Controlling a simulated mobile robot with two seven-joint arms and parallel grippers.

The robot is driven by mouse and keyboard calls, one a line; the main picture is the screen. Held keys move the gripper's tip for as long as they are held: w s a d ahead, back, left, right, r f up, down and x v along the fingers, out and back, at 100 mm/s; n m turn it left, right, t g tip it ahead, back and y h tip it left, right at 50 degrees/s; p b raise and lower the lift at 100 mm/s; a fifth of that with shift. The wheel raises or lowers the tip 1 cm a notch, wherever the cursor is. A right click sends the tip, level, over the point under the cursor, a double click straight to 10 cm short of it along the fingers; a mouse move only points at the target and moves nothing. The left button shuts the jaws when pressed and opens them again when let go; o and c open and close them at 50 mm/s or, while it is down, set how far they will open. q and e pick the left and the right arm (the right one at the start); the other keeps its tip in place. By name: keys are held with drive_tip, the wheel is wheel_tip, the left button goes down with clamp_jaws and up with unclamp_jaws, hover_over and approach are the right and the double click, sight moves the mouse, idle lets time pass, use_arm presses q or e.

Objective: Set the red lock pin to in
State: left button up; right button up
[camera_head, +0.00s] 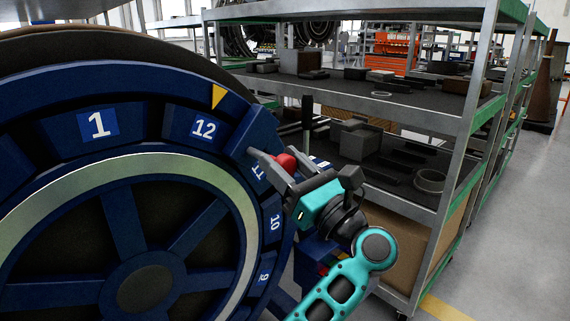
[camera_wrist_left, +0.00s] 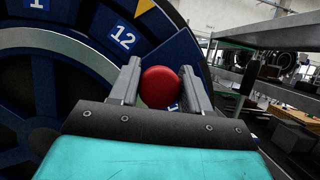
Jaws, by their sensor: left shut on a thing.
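The red lock pin (camera_head: 287,162) shows as a round red knob beside the dark blue numbered wheel (camera_head: 100,181), near the 11 and 12 labels. My left gripper (camera_head: 280,161) has its two grey fingers on either side of the knob and is shut on it. In the left wrist view the red knob (camera_wrist_left: 160,88) sits between the fingers of my left gripper (camera_wrist_left: 160,70), in front of a blue block on the rim. The pin's shaft is hidden behind the knob, so its depth cannot be told. My right gripper is not in view.
A yellow pointer (camera_head: 218,96) marks the wheel's rim above the 12. A metal shelf rack (camera_head: 455,170) with dark parts and boxes stands close behind and to the right of my left gripper. The grey floor (camera_head: 520,220) at the right is clear.

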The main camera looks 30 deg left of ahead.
use_arm(q)
clamp_jaws()
drive_tip(key=a+b, duration=0.1)
drive_tip(key=w+a, duration=0.1)
drive_tip(key=a, duration=0.1)
drive_tip(key=shift+a+b, duration=0.2)
drive_tip(key=shift+b, duration=0.15)
drive_tip(key=shift+w+a, duration=0.1)
drive_tip(key=shift+r, duration=0.15)
drive_tip(key=o, duration=0.6)
unclamp_jaws()
drive_tip(key=o, duration=0.3)
drive_tip(key=shift+a, duration=0.1)
drive_tip(key=shift+o, duration=0.2)
